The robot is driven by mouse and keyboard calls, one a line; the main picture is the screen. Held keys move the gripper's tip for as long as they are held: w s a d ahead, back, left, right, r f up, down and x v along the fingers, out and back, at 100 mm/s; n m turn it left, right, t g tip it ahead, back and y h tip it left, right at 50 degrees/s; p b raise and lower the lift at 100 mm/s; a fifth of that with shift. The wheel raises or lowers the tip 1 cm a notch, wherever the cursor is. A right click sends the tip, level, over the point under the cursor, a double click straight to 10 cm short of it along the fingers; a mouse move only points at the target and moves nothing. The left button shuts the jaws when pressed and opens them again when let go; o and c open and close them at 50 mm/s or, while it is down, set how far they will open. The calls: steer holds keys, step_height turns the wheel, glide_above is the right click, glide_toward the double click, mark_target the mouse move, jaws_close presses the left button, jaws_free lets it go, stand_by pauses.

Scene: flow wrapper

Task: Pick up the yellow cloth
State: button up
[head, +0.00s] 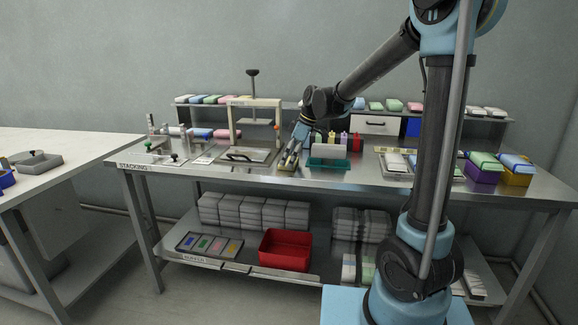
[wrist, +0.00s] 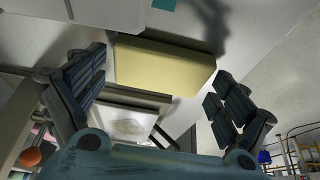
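The yellow cloth (wrist: 165,66) is a pale yellow folded block in the wrist view, lying on the bench top between my two fingers. My gripper (wrist: 158,78) is open, with one dark finger on each side of the cloth. Narrow gaps appear to separate the fingers from its ends. In the head view my gripper (head: 290,158) points down low over the bench, just right of the press frame. There the cloth shows only as a small yellowish patch at the fingertips, mostly hidden.
The press frame (head: 233,130) with an orange knob stands close on the left. A teal tray (head: 328,163) with a white block is close on the right. Small bottles (head: 343,139) stand behind. A red bin (head: 285,250) is on the lower shelf.

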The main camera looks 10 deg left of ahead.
steer(key=c, duration=0.3)
step_height(320, 180, up, 10)
stand_by(0.7)
steer(key=shift+c, duration=0.6)
